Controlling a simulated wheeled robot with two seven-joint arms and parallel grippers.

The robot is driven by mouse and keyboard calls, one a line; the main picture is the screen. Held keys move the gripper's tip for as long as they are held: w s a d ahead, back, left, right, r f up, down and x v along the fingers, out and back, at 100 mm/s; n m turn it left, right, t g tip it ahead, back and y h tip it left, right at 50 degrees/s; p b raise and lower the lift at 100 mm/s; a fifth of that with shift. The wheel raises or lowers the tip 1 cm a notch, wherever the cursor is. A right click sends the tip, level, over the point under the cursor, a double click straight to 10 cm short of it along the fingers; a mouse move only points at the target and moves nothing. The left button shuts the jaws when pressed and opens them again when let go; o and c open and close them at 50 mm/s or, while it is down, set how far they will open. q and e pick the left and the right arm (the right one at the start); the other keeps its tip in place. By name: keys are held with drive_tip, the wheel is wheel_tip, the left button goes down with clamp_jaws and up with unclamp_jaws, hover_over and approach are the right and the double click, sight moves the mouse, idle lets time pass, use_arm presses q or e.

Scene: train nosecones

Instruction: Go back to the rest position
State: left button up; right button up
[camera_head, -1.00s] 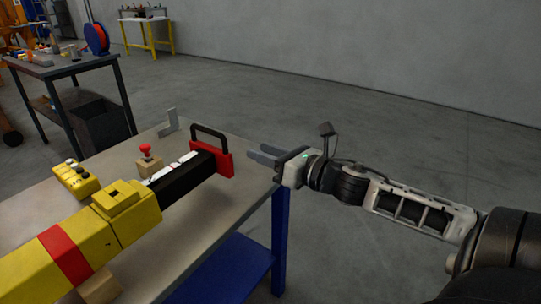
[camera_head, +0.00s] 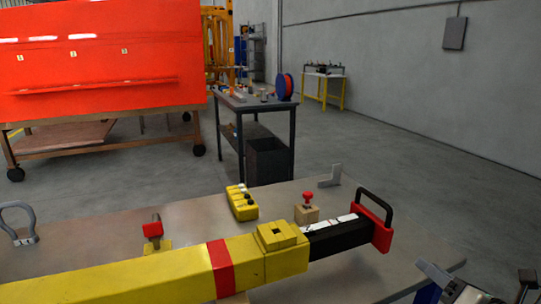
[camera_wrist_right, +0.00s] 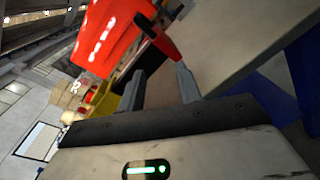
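My right gripper (camera_head: 434,272) shows at the lower right of the head view, just off the right end of the table and partly cut off by the frame. In the right wrist view its two fingers (camera_wrist_right: 160,88) stand apart with nothing between them. The yellow beam (camera_head: 130,281) with a red band lies along the table (camera_head: 180,216). Its black end (camera_head: 338,237) carries a red plate with a black handle (camera_head: 380,222), which is apart from my gripper. My left gripper is not in view.
A yellow control box (camera_head: 241,204) and a red button on a wooden block (camera_head: 307,209) stand on the table. A grey shackle (camera_head: 18,222) is at the left. A dark workbench (camera_head: 240,105) and a large orange panel (camera_head: 100,62) stand behind. Floor to the right is clear.

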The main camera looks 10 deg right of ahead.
drive_tip(key=s+a+f+m+g+h, duration=0.1)
drive_tip(key=s+a+f+m+g, duration=0.1)
drive_tip(key=s+a+f+m, duration=0.45)
drive_tip(key=s+a+f+m+g+h, duration=0.1)
drive_tip(key=s+a+f+m, duration=0.15)
drive_tip(key=f+m, duration=0.7)
drive_tip(key=s+a+f+m+g+y, duration=0.1)
drive_tip(key=s+a+f+m+g, duration=0.2)
drive_tip(key=a+m, duration=0.9)
drive_tip(key=shift+s+a+f+m+y, duration=0.25)
drive_tip(key=shift+s+m, duration=0.35)
drive_tip(key=shift+s, duration=0.6)
